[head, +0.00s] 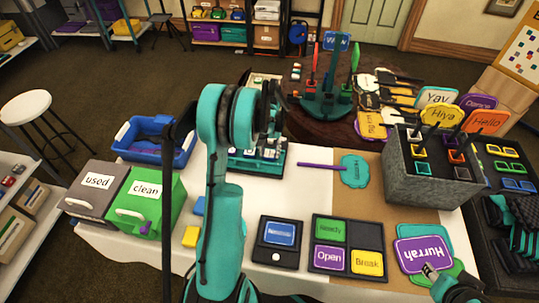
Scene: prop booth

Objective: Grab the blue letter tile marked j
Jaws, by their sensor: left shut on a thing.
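My left arm rises in front of the table. Its gripper (271,122) is at a teal rack (246,165) of small letter tiles in the back middle of the table. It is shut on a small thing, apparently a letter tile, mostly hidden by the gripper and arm. The tile letters are too small to read, so I cannot make out which one is marked j. The dark and teal end of my right arm (455,290) shows at the bottom right, beside the purple Hurrah sign (424,252). Its fingers are not clear.
A blue bin (150,152) and green "clean" box (158,205) stand left. Word cards lie in a dark tray (322,224) in front. A grey slotted box (400,178) stands right. A round table (340,128) with signs stands behind. White tabletop between is mostly clear.

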